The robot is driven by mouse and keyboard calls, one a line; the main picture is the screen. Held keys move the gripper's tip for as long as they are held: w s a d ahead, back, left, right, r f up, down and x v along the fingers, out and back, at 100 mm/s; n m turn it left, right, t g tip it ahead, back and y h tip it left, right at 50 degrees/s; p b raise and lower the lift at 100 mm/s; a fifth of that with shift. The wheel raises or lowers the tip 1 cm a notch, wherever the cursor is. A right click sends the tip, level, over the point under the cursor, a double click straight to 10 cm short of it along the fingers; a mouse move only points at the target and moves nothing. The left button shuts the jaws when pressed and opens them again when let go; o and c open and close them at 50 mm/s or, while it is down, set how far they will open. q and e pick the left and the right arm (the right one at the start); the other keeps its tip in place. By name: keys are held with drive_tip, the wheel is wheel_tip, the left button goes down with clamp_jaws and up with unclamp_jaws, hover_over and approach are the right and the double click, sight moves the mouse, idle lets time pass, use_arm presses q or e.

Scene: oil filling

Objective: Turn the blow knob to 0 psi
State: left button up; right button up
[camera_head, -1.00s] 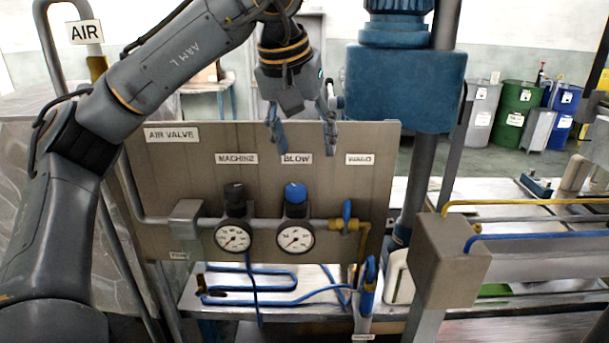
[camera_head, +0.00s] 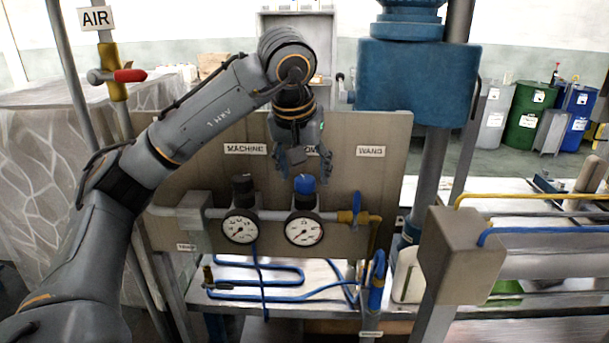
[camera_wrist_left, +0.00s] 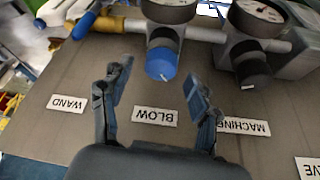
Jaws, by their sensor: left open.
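The blow knob is a blue cap (camera_head: 304,184) on top of the regulator above the right-hand gauge (camera_head: 304,230). In the left wrist view the blue knob (camera_wrist_left: 161,65) lies just beyond the fingertips and between them, with the BLOW label (camera_wrist_left: 155,115) nearer. My left gripper (camera_head: 304,178) points down from above, open and empty, with its fingers on either side of and slightly above the knob; it also shows in the left wrist view (camera_wrist_left: 158,82). I see no contact. The gauge needle points to the lower left; its reading is too small to tell. My right gripper is not in view.
The black machine knob (camera_head: 243,186) stands close to the left, above its own gauge (camera_head: 240,228). A blue wand valve handle (camera_head: 356,204) stands to the right. The panel (camera_head: 385,150) is close behind. A blue motor housing (camera_head: 415,82) is at the upper right.

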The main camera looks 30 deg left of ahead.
use_arm(q)
drive_tip(key=shift+w+a+f, duration=0.1)
drive_tip(key=shift+w+f, duration=0.05)
drive_tip(key=shift+f, duration=0.4)
drive_tip(key=c, duration=1.2)
drive_tip(key=shift+o, duration=0.2)
